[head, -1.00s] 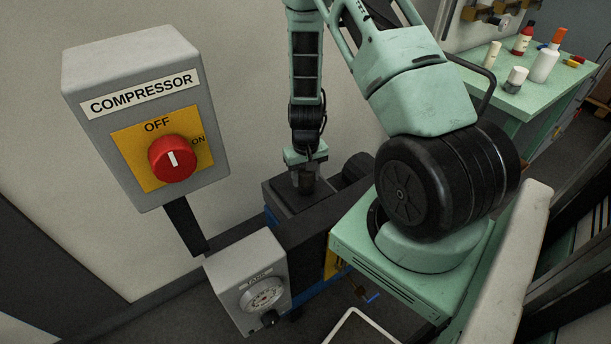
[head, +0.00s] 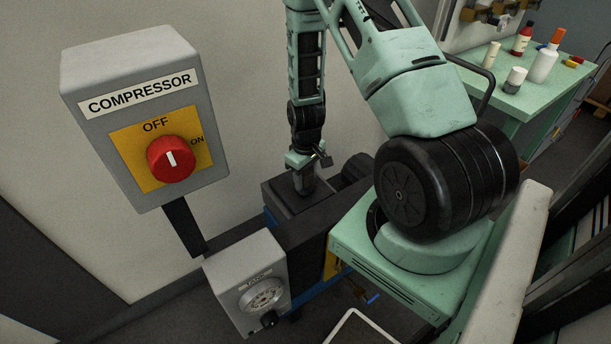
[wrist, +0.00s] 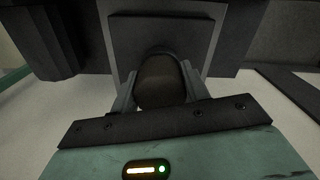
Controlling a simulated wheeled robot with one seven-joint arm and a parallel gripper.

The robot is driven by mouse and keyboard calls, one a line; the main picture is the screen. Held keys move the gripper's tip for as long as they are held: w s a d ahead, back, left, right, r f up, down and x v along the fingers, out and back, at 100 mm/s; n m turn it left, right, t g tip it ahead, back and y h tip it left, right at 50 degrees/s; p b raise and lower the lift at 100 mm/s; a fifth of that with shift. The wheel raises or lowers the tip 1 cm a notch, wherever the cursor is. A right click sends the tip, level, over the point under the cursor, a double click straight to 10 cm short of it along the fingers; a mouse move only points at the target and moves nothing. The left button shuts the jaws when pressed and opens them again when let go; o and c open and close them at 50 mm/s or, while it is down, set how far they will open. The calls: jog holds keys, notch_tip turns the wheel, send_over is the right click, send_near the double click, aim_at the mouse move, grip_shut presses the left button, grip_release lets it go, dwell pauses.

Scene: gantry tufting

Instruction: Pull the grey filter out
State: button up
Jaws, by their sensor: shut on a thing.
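My gripper (head: 305,184) points down at the top of a dark box-shaped unit (head: 305,236) behind the tank gauge box. In the wrist view my gripper (wrist: 160,98) has a finger on each side of a dark grey-brown rounded piece (wrist: 160,82) and is shut on it. I take this piece for the grey filter. It stands against a dark square plate (wrist: 205,38), and its far end is hidden. In the head view the filter cannot be told apart from the fingers. I cannot tell how deep it sits.
A grey compressor switch box (head: 80,130) with a red knob (head: 171,158) stands left, its pointer near OFF. The tank gauge box (head: 225,268) is below it. A pale wall is close behind my gripper. A green bench (head: 505,90) with bottles is at right.

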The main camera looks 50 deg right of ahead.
jog(key=o, duration=0.4)
jog(key=c, duration=0.5)
jog(key=shift+r, duration=0.15)
jog(key=shift+r+p, duration=1.25)
jog(key=shift+r, duration=0.15)
